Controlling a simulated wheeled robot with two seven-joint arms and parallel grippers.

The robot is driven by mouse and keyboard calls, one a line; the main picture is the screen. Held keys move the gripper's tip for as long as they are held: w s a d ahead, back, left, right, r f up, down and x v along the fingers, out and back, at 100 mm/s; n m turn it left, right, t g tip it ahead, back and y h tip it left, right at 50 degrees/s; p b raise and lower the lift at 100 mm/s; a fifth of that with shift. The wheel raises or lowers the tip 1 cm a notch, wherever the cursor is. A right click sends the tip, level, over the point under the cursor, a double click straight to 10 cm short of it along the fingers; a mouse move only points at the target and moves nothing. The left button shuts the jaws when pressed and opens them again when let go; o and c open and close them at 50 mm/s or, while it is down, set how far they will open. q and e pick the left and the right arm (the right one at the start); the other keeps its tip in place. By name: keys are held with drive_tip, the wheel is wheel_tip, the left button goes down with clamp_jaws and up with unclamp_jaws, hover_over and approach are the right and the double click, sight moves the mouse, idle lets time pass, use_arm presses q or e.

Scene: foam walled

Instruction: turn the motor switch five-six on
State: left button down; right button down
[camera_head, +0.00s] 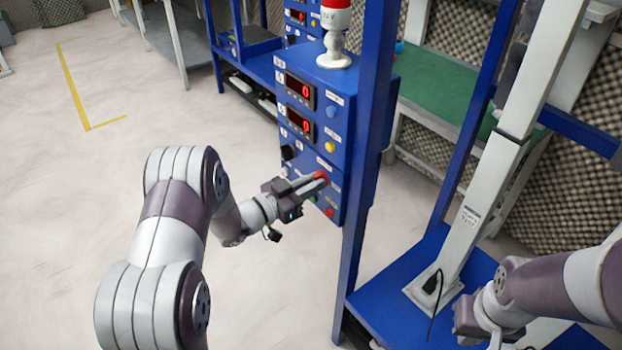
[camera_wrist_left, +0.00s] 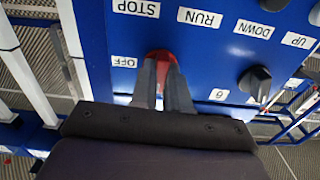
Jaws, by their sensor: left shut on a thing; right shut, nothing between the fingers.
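The blue control box (camera_head: 340,150) stands on a blue post in the head view. My left gripper (camera_head: 318,181) reaches it from the left, its fingers shut on a red switch (camera_head: 321,175) on the lower front. In the left wrist view the fingers (camera_wrist_left: 164,85) close over the same red switch (camera_wrist_left: 160,56), next to an upside-down OFF label (camera_wrist_left: 124,61). The fingers hide most of the switch, so its angle cannot be told. My right gripper (camera_head: 478,322) is shut and empty at the lower right, away from the box.
A black knob (camera_wrist_left: 255,81) sits beside the red switch. STOP (camera_wrist_left: 136,9) and RUN (camera_wrist_left: 199,17) labels are close by. Two red displays (camera_head: 300,91) are higher up the box, and a red-topped lamp (camera_head: 335,32) stands on it. The floor on the left is clear.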

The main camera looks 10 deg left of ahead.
use_arm(q)
drive_tip(key=shift+f+n, duration=0.1)
drive_tip(key=shift+n, duration=0.2)
idle(0.4)
drive_tip(key=c, duration=1.1)
unclamp_jaws()
drive_tip(key=shift+s+a, duration=0.1)
drive_tip(key=v, duration=1.2)
drive_tip(key=shift+s+a, duration=0.15)
drive_tip(key=shift+s, duration=0.05)
